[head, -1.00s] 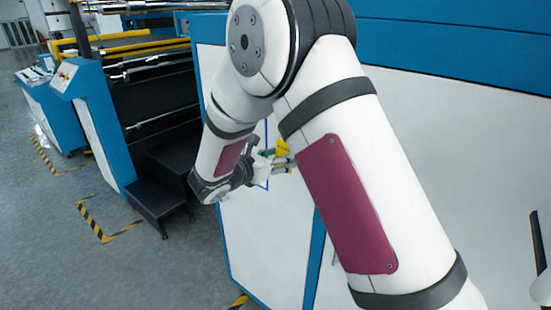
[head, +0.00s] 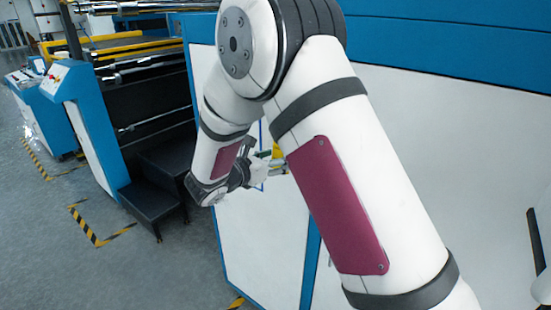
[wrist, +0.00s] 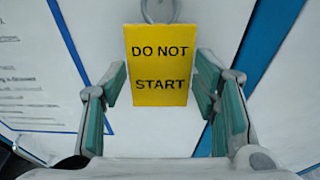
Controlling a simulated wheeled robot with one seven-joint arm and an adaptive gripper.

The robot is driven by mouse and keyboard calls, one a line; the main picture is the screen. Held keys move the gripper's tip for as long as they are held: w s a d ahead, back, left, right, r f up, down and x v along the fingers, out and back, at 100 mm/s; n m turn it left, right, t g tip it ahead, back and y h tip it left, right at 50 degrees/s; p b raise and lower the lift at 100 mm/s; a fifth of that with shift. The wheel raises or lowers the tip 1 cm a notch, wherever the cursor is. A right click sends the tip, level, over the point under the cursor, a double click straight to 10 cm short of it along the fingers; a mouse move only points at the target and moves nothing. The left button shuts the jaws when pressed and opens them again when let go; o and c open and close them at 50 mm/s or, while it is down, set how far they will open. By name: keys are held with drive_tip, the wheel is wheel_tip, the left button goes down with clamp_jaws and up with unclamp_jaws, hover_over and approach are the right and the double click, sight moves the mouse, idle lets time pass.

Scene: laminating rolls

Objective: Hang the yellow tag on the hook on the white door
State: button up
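The yellow tag (wrist: 160,66) reads "DO NOT START" and sits upright in the middle of the wrist view. A grey ring-like piece (wrist: 160,10) shows at its top edge; I cannot tell whether it is the hook or the tag's loop. My gripper (wrist: 161,84) has its green-padded fingers spread on either side of the tag, with gaps beside its lower part. In the head view, a sliver of the tag (head: 277,151) shows at my gripper (head: 278,165), partly behind my arm. The white door (head: 255,235) is behind them.
A blue-framed printed sheet (wrist: 45,65) is on the door at left in the wrist view. A blue strip (wrist: 265,45) runs at right. Black steps (head: 155,190) and a blue machine cabinet (head: 85,120) stand left of my arm. Floor there is open.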

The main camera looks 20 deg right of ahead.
drive_tip(key=shift+o, duration=1.1)
drive_tip(key=shift+a, duration=0.1)
drive_tip(key=v, duration=1.1)
drive_tip(key=s+d+r+m+g+y+b, duration=0.1)
drive_tip(key=s+d+r+m+g+y, duration=0.35)
drive_tip(key=s+d+m, duration=0.75)
drive_tip(key=s+a+r+m+y+b, duration=0.1)
drive_tip(key=s+a+m+y, duration=0.1)
drive_tip(key=s+m+y, duration=0.2)
drive_tip(key=s+a+r+m+y, duration=0.1)
drive_tip(key=s+m+y, duration=0.3)
drive_tip(key=s+m, duration=0.5)
drive_tip(key=shift+s+a+r+t+b, duration=0.4)
drive_tip(key=shift+s+r+t, duration=0.05)
drive_tip(key=shift+s+r, duration=0.15)
drive_tip(key=shift+c, duration=0.3)
